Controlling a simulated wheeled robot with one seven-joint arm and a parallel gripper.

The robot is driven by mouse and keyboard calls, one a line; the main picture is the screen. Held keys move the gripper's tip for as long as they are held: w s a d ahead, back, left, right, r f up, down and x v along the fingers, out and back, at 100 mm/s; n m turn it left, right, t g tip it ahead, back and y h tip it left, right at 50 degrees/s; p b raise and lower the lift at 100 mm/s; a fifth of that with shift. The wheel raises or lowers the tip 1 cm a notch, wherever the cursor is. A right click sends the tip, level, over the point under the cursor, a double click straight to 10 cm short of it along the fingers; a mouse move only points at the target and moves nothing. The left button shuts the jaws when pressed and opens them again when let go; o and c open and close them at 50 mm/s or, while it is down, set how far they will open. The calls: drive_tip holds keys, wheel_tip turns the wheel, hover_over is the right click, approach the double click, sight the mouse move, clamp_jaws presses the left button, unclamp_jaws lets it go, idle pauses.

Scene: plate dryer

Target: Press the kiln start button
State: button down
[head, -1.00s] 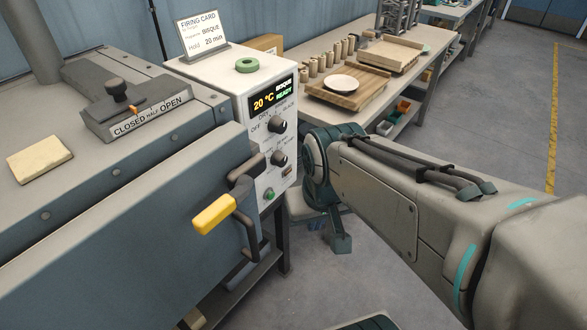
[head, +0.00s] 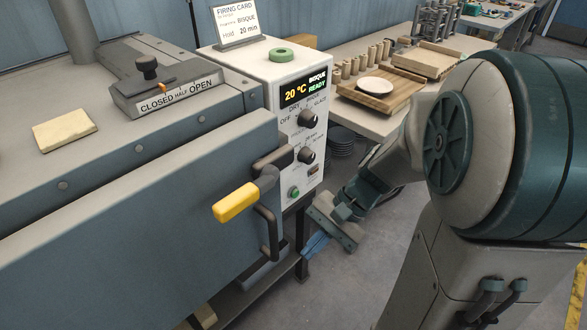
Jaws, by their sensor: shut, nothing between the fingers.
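The green start button (head: 294,193) is low on the front of the white kiln control box (head: 312,180), below two dark knobs. The display (head: 304,88) reads 20 °C, BISQUE, READY. My gripper (head: 314,245) is below and to the right of the button, apart from it, beside the lower corner of the box. Its fingers are small and partly blurred against the floor; they look shut and empty. The upper knob (head: 309,118) and lower knob (head: 306,155) are clear of my arm.
The kiln's yellow door handle (head: 236,203) sticks out left of the button. A vent slider (head: 165,88) and a tan slab (head: 64,130) are on the kiln top. A firing card (head: 237,24) stands on the box. A worktable (head: 360,118) with boards stands behind my arm.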

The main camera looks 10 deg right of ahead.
drive_tip(key=w+d+f+m+t+y+b, duration=0.5)
drive_tip(key=w+d+f+m+t, duration=0.8)
drive_tip(key=m, duration=0.6)
wheel_tip(320, 180, down, 2)
drive_tip(key=w+t+b, duration=0.1)
drive_tip(key=w+t, duration=0.1)
drive_tip(key=shift+d+t+b, duration=0.3)
drive_tip(key=shift+b, duration=0.1)
drive_tip(key=shift+f, duration=0.1)
approach(297, 195)
drive_tip(key=x, duration=0.5)
drive_tip(key=shift+w, duration=0.2)
drive_tip(key=shift+x, duration=0.85)
